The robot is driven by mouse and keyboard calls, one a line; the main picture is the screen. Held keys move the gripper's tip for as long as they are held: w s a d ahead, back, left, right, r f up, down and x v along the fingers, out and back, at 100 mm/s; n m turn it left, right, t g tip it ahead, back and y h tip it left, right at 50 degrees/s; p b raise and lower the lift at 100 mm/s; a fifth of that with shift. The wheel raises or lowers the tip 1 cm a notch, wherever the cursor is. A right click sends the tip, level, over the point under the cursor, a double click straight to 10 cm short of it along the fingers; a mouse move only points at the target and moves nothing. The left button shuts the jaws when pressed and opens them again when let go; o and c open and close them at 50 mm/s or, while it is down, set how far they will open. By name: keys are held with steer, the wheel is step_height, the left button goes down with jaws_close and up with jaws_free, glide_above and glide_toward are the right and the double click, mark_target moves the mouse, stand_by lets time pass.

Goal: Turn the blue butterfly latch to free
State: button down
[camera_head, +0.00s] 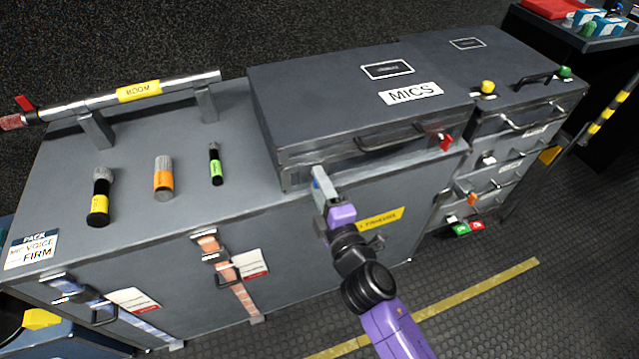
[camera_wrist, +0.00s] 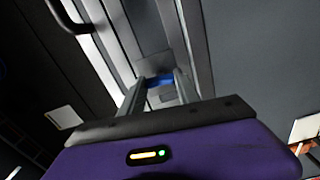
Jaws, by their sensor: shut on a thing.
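My gripper (camera_wrist: 160,88) is shut on the blue butterfly latch (camera_wrist: 160,80), which shows as a small blue piece between the two fingers in the wrist view. In the head view my gripper (camera_head: 319,180) is at the left part of the front face of the MICS case (camera_head: 330,105), just under its lid. The latch is mostly hidden by the fingers there, so its turn angle cannot be told. The MICS case is closed. A red latch (camera_head: 445,141) sits at the right of its front.
A drawer unit (camera_head: 520,120) stands at right. The floor in front is clear.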

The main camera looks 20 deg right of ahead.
steer(key=shift+f, duration=0.1)
steer(key=c, duration=0.9)
jaws_free()
steer(key=shift+s, duration=0.1)
steer(key=s, duration=0.2)
steer(key=s+b, duration=0.1)
steer(key=s, duration=0.4)
steer(key=shift+s+a, duration=0.3)
steer(key=shift+s, duration=0.05)
